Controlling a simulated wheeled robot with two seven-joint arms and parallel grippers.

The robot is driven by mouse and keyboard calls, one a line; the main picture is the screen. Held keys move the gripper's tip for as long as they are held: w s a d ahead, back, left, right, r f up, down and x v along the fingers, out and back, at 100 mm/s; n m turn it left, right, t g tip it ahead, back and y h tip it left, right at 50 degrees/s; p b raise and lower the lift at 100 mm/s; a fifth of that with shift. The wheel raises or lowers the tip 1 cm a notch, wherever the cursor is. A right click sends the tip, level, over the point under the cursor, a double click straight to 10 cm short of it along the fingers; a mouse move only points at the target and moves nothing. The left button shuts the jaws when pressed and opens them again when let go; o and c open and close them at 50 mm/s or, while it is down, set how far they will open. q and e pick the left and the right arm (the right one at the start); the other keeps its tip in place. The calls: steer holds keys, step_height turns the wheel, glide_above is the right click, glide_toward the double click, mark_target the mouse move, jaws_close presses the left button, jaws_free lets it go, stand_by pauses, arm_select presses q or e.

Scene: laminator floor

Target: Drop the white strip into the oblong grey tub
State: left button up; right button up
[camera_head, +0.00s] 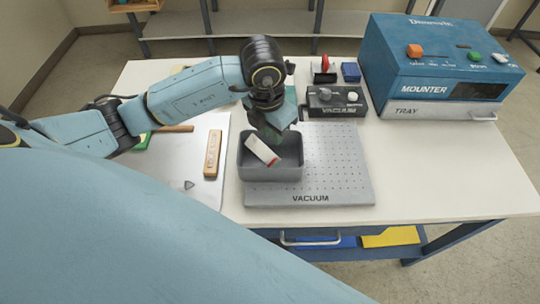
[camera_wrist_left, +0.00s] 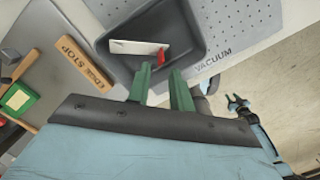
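The oblong grey tub (camera_head: 270,172) stands on the left part of the perforated vacuum plate. The white strip (camera_head: 261,149), with a red end, is inside the tub's outline, slanted; I cannot tell whether it lies flat on the floor. The wrist view also shows the strip (camera_wrist_left: 130,47) within the dark tub (camera_wrist_left: 192,62). My left gripper (camera_head: 272,132) is over the tub's far side.
A wooden edge stop (camera_head: 213,153) lies on a pale mat left of the tub. A vacuum control box (camera_head: 337,100), a red-handled stamp (camera_head: 324,70) and a blue mounter machine (camera_head: 440,70) stand behind and right. The table's right front is clear.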

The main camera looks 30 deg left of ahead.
arm_select(q)
steer(key=shift+o, duration=0.6)
step_height(320, 180, up, 13)
steer(key=s, duration=0.1)
steer(key=shift+s+a+r+p, duration=0.15)
steer(key=shift+s+a+p, duration=0.05)
steer(key=shift+s+p, duration=0.1)
